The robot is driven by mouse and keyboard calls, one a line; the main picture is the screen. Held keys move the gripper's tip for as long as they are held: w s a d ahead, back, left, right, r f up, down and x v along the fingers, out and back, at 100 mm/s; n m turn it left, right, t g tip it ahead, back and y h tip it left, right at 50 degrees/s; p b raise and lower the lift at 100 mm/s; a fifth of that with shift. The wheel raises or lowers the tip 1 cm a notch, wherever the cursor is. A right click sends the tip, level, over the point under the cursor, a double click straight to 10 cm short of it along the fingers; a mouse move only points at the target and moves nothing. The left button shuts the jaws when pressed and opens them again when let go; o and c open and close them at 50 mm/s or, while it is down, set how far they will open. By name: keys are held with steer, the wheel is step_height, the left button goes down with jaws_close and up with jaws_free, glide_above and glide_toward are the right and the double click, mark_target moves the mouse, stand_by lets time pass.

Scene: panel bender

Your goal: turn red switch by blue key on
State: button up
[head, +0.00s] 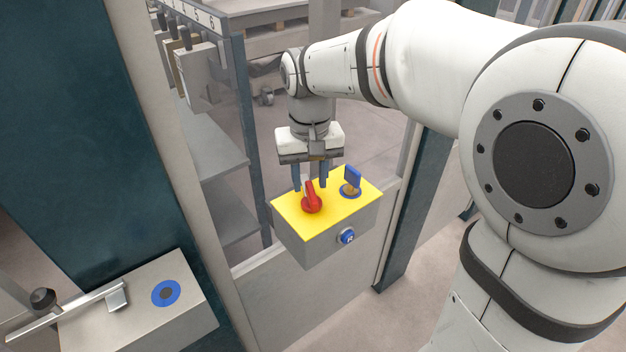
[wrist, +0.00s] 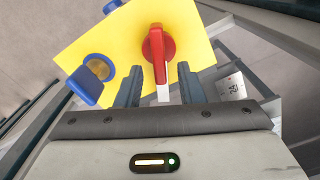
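The red switch (head: 312,198) is a rotary knob on the yellow top (head: 290,207) of a grey box. The blue key (head: 353,178) stands in a round brass-coloured lock to its right. In the wrist view the red switch (wrist: 158,52) has a white-tipped handle pointing toward my gripper, and the blue key (wrist: 84,85) is at its left. My gripper (head: 310,187) is above the box, just behind the switch. Its two blue-grey fingers (wrist: 160,88) are open, with the white tip showing between them. Whether they touch the handle is not clear.
A blue button (head: 347,236) sits on the box's front face. Another grey box (head: 200,315) with a blue ring and a lever handle stands at lower left. A dark post (head: 90,120) and a numbered rack (head: 200,20) are to the left and behind.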

steer(key=shift+f, duration=1)
steer(key=shift+c, duration=0.3)
jaws_close()
